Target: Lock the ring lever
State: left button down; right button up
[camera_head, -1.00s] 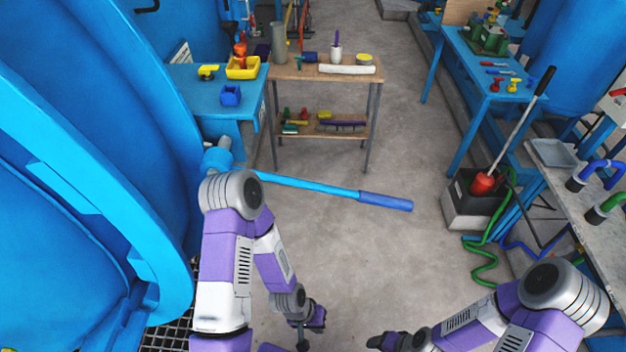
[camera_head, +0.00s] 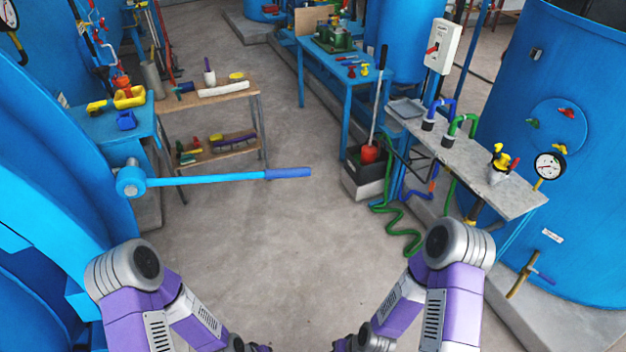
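The ring lever (camera_head: 215,179) is a light blue bar with a darker blue grip (camera_head: 288,173) at its right end. It sticks out nearly level to the right from a round blue hub (camera_head: 131,180) on the side of the large blue autoclave (camera_head: 50,150) at the left. Both my arms show at the bottom of the view, below the lever and apart from it. My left gripper and my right gripper are not clearly visible; the arms run out at the bottom edge. Nothing of mine touches the lever.
A grey bench (camera_head: 470,165) and a blue tank (camera_head: 560,210) with a gauge (camera_head: 549,165) are at the right. The middle floor is clear.

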aim_at(129, 175)
jog(key=z, duration=0.75)
jog(key=i, duration=1.1)
jog(key=u, duration=0.3)
